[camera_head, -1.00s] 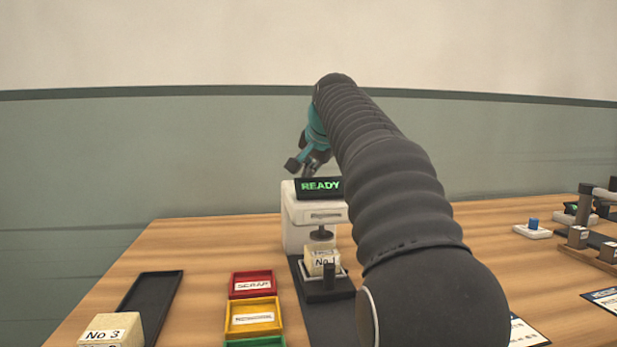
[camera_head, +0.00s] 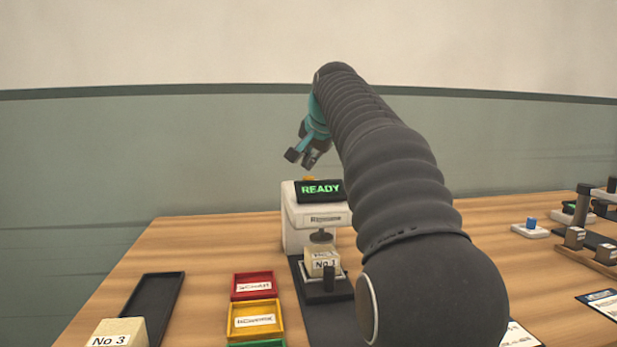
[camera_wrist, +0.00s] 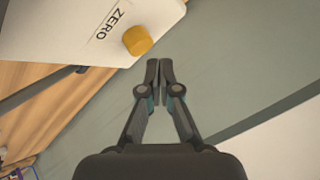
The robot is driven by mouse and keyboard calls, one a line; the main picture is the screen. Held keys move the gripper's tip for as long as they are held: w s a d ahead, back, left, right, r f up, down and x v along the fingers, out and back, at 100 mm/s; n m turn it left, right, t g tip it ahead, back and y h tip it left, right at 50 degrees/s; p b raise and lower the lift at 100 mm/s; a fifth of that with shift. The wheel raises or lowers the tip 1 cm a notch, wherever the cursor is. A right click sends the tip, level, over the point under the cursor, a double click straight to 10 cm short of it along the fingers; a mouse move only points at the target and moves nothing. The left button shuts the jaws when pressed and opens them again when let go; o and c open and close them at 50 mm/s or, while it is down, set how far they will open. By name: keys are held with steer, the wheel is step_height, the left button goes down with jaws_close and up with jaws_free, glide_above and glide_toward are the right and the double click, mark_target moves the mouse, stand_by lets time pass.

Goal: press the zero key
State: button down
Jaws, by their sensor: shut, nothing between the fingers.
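The zero key is a round yellow-orange button (camera_wrist: 137,40) on the white top of the machine (camera_wrist: 60,30), beside the printed word ZERO in the wrist view. A sliver of the yellow key (camera_head: 309,179) shows behind the display. My gripper (camera_wrist: 159,62) is shut and empty. In the head view it (camera_head: 300,160) is above the machine's top, with a gap to the key. A block marked No 1 (camera_head: 322,261) sits on the machine's platform.
Red (camera_head: 252,285) and yellow (camera_head: 254,318) trays and part of a green one lie left of the machine. A black tray (camera_head: 150,303) and a block marked No 3 (camera_head: 120,331) are farther left. Fixtures (camera_head: 585,238) stand at the right.

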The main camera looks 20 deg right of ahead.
mark_target(310, 178)
step_height(310, 178, up, 3)
steer(key=shift+f+p, duration=0.2)
steer(key=shift+p, duration=0.3)
steer(key=shift+r, duration=1.1)
